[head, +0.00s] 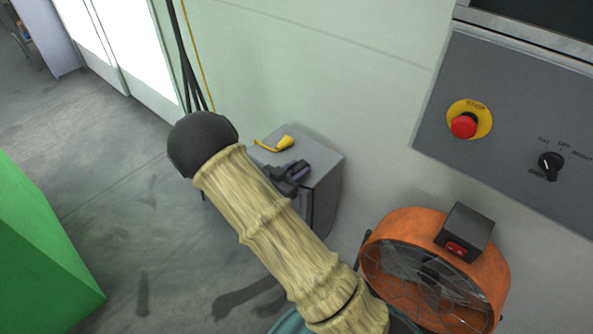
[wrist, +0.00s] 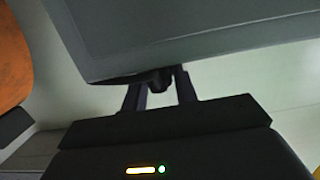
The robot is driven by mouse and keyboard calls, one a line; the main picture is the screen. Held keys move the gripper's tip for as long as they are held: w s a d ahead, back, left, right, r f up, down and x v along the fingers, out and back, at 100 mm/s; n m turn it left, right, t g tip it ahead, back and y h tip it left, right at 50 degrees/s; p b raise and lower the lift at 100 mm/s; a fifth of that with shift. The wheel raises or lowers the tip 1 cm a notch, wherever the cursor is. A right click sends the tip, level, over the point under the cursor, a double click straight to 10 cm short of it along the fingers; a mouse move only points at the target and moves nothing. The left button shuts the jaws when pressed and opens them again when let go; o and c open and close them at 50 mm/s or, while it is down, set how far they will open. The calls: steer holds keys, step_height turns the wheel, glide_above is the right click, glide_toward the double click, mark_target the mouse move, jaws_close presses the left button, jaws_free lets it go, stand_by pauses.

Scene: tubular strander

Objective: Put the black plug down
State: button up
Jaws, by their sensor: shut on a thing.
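The black plug (wrist: 156,79) shows in the wrist view as a small dark piece between the fingertips of my gripper (wrist: 160,88). My gripper is shut on it. In the head view my gripper (head: 291,176) is over the front part of the top of a small grey cabinet (head: 322,160). My own forearm hides part of the cabinet. The plug is too small and dark to tell apart from the gripper in the head view. I cannot tell whether it touches the cabinet top.
A yellow tool (head: 275,144) lies on the cabinet top, just behind my gripper. An orange fan (head: 400,222) stands to the right. A grey control panel (head: 500,120) with a red emergency button (head: 464,125) is at the upper right. Black cables (head: 186,60) hang at the left.

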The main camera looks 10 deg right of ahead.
steer(key=shift+f, duration=0.35)
steer(key=o, duration=1)
steer(key=shift+r, duration=0.5)
steer(key=v, duration=1.2)
steer(key=shift+f+p, duration=0.1)
steer(key=shift+p, duration=0.25)
